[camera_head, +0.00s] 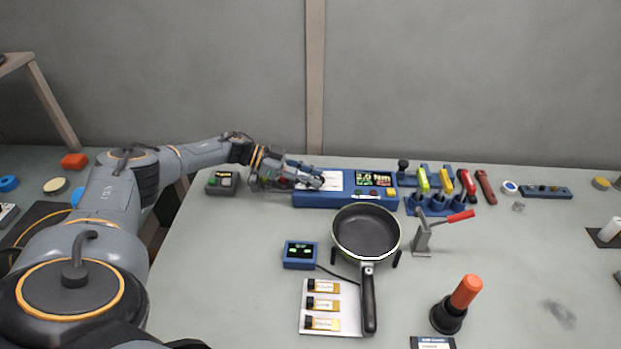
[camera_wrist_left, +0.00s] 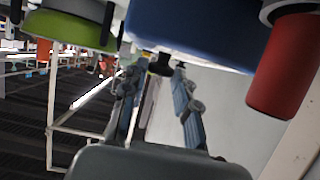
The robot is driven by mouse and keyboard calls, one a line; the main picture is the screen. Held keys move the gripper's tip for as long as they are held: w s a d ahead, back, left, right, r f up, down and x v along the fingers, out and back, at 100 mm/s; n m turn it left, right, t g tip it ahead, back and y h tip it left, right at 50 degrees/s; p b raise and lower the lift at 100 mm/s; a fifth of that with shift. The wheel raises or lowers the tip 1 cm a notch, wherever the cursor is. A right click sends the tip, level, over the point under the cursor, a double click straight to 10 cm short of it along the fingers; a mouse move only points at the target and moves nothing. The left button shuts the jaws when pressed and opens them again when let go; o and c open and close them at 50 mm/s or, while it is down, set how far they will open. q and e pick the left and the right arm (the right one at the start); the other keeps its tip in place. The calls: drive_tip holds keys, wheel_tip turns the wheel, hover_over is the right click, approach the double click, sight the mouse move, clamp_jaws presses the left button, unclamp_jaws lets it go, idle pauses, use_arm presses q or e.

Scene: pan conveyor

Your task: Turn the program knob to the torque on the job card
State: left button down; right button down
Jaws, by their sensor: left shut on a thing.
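A long blue controller box (camera_head: 346,200) stands at the back of the bench, with a lit display (camera_head: 374,179) in green and yellow; its text is too small to read surely. My left gripper (camera_head: 312,180) reaches the left part of this box and is shut on the dark program knob. In the left wrist view the dark knob (camera_wrist_left: 161,65) shows between the two fingertips, under the blue box (camera_wrist_left: 190,28). The knob's pointer is hidden. A card with a dark blue header (camera_head: 432,343), possibly the job card, is cut off at the bottom edge. My right gripper is not in view.
A black pan (camera_head: 367,232) sits mid-bench, its handle towards me. A small blue display box (camera_head: 300,254), a tray of labelled yellow pieces (camera_head: 348,320), a red-handled clamp (camera_head: 423,236) and an orange-handled tool (camera_head: 466,292) surround it. Coloured drivers (camera_head: 422,180) stand right of the controller.

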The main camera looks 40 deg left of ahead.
use_arm(q)
drive_tip(key=shift+r, duration=0.1)
drive_tip(key=c, duration=1.1)
unclamp_jaws()
drive_tip(key=shift+o, duration=0.2)
drive_tip(key=v, duration=1.2)
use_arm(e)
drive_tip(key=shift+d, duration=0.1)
